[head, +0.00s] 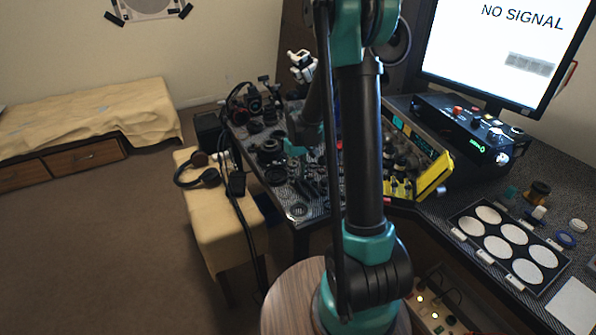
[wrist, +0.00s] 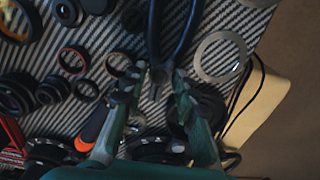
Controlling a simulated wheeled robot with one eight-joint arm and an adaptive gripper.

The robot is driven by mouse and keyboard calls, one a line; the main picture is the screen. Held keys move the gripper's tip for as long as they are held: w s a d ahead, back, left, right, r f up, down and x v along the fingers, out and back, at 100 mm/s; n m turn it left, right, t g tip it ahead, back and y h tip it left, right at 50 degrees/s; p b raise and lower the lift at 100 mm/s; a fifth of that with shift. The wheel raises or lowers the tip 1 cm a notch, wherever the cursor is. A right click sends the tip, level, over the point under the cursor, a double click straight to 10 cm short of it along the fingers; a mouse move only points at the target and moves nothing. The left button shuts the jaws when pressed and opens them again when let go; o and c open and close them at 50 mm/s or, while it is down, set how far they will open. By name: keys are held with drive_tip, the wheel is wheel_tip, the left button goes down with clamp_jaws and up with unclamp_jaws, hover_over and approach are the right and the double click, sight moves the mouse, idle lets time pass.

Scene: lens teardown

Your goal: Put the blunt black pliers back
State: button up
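The black pliers (wrist: 157,38) lie in the wrist view, with their dark handles spread toward the top edge and their joint between my fingertips. My gripper (wrist: 160,74) has its two teal fingers apart, one on each side of the pliers' joint, with a gap showing between the tips. I cannot tell whether either finger touches the pliers. In the head view my gripper (head: 301,146) is low over the cluttered dark table (head: 303,212), partly behind my arm. The pliers cannot be made out clearly there.
A pale ring (wrist: 221,56) lies right of the pliers. Lens rings and an orange-and-black handled tool (wrist: 97,122) lie to the left. A yellow-edged tray (head: 437,175) stands right of my arm. A cream bench with headphones (head: 197,172) stands left of the table.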

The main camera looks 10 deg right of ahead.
sight(298, 178)
wheel_tip(298, 178, up, 12)
drive_tip(key=s+d+f+m+t, duration=0.1)
drive_tip(key=s+d+f+t, duration=0.1)
drive_tip(key=s, duration=0.9)
drive_tip(key=s+d+f+m+t, duration=0.2)
drive_tip(key=s+f, duration=0.2)
drive_tip(key=s, duration=0.7)
drive_tip(key=shift+f+m, duration=0.2)
drive_tip(key=shift+m, duration=0.1)
